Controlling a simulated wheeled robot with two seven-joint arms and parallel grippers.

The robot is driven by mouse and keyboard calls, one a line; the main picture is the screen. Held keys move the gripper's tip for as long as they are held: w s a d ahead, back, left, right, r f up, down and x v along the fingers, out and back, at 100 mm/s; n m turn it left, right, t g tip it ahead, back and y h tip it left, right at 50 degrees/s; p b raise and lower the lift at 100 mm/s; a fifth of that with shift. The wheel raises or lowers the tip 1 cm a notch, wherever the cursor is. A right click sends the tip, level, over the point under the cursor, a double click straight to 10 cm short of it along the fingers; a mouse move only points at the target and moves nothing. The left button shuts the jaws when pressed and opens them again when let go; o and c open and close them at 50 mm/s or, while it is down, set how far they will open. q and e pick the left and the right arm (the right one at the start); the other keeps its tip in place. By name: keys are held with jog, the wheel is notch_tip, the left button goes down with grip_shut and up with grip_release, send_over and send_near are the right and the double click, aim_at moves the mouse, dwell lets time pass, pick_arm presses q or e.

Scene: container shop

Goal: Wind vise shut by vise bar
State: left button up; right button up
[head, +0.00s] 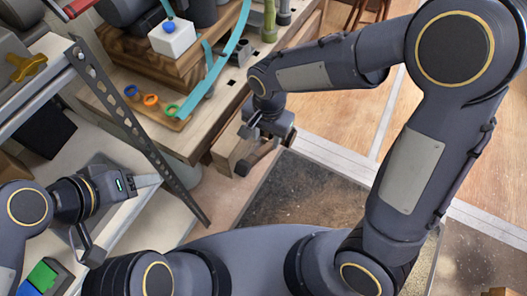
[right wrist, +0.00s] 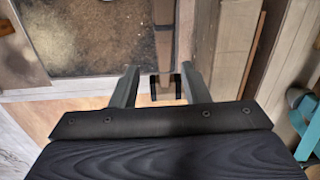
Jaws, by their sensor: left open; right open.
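The wooden vise (head: 228,150) sits at the front corner of the workbench in the head view. A brown vise bar (head: 258,157) lies slanted at its front, partly hidden by my right gripper (head: 267,137). In the right wrist view, a brown bar (right wrist: 163,35) with a dark end runs down from the top edge, between the fingers of my open right gripper (right wrist: 159,70). No contact with the fingers shows there. My left gripper (head: 128,218) is open and empty over the light surface at the left, away from the vise.
The workbench holds a wooden block with a white cube (head: 172,38), coloured rings (head: 151,100) and a teal strip (head: 232,45). A perforated metal post (head: 135,130) stands between my left gripper and the vise. A dark mat (head: 310,195) lies on the floor below the vise.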

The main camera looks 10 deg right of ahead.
aim_at(262, 150)
jog(key=shift+w+a+f, duration=0.1)
jog(key=shift+a+f, duration=0.15)
jog(key=shift+f, duration=0.2)
jog(key=shift+a+f, duration=0.2)
jog(key=shift+f, duration=0.25)
notch_tip(262, 150, down, 7)
jog(key=shift+f, duration=0.1)
grip_shut()
